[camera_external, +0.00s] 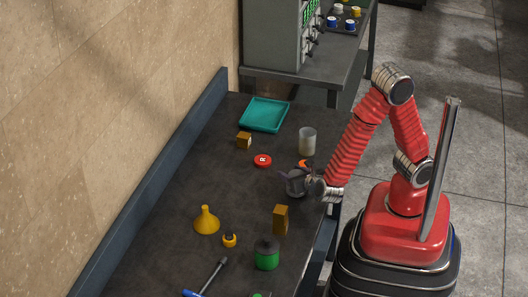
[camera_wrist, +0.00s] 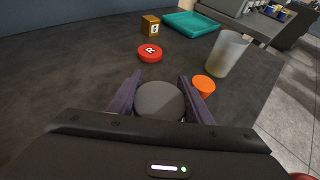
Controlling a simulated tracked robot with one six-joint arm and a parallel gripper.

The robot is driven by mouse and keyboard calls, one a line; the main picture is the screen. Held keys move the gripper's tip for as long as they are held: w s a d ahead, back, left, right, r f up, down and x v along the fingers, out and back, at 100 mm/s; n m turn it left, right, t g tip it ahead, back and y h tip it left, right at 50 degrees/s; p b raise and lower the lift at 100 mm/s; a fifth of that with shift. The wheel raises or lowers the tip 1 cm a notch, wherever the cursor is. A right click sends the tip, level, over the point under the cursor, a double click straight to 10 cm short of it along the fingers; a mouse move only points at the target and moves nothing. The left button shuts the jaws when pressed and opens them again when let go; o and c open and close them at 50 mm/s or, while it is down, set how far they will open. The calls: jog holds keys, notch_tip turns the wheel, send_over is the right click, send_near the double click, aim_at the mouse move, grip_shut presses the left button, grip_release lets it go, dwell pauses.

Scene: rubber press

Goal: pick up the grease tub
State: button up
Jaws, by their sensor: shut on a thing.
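A grey round tub (camera_external: 296,185), which looks like the grease tub, is at the right edge of the dark table in the external view. Its dark grey round top (camera_wrist: 160,100) faces me in the wrist view. My gripper (camera_wrist: 160,97) has its two purple fingers on either side of it, shut on it. In the external view my gripper (camera_external: 297,180) reaches in from the right. The tub looks upright. Its lower part is hidden in the wrist view, and I cannot tell whether it touches the table.
An orange piece (camera_wrist: 203,86) and a translucent cup (camera_wrist: 227,54) stand close to the right. A red disc (camera_wrist: 150,53), a brown block (camera_wrist: 150,25) and a teal tray (camera_wrist: 193,24) lie beyond. A tan block (camera_external: 280,219), green jar (camera_external: 267,255) and yellow funnel (camera_external: 206,221) stand nearer the camera.

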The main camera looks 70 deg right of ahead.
notch_tip(320, 180, up, 10)
jog(key=shift+f, duration=0.2)
dwell(0.3)
dwell(0.6)
